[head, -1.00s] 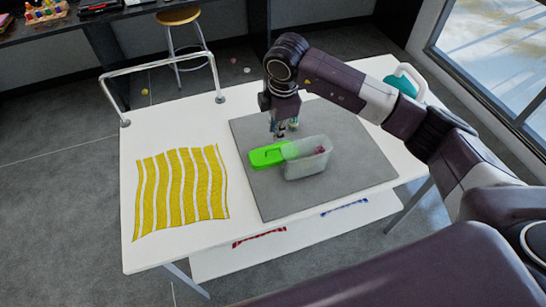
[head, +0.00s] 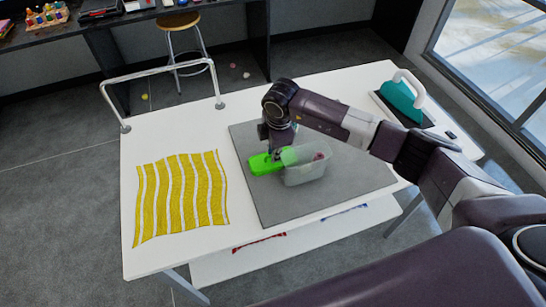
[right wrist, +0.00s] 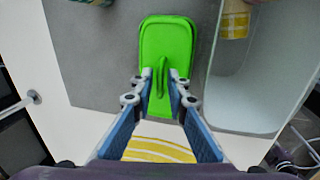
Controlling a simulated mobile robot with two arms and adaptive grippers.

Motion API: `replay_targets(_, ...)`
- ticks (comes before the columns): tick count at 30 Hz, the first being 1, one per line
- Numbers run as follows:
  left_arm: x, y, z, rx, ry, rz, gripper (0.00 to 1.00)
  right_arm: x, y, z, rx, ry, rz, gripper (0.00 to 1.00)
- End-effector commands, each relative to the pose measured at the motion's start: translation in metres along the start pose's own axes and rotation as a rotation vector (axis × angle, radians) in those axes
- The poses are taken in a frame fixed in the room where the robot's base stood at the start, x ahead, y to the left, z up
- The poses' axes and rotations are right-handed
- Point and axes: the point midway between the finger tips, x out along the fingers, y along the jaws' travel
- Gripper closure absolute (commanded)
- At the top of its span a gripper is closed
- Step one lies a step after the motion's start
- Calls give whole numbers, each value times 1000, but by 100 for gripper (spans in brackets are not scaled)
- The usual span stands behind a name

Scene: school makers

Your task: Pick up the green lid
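The green lid (head: 262,165) lies flat on the grey mat, against the left side of the clear box (head: 306,172). In the right wrist view the lid (right wrist: 160,35) shows a raised handle along its middle. My right gripper (head: 277,155) is low over the lid, pointing down. In the right wrist view my right gripper (right wrist: 160,75) has one finger on each side of the handle, with a gap still visible, so it looks open. The arm hides part of the lid in the head view. My left gripper is not in view.
The grey mat (head: 350,188) lies on a white table (head: 145,255). A yellow-and-white striped cloth (head: 180,195) lies at the left. A teal iron (head: 403,100) stands at the back right. A metal rail (head: 160,68) edges the back left. The clear box holds a small reddish thing.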

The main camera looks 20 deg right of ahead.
Motion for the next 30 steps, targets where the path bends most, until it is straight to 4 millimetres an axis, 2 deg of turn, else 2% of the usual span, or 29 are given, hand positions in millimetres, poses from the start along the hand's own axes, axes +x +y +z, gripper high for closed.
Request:
replay_targets(4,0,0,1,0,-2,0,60,0,0,0,-1,0,0,86)
replay_targets(9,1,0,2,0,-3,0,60,0,0,0,0,0,0,100)
replay_targets(21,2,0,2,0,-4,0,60,-2,1,0,0,1,1,100)
replay_targets(26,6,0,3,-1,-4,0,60,-14,4,0,0,1,3,100)
replay_targets(30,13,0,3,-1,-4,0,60,-34,8,0,-2,1,5,100)
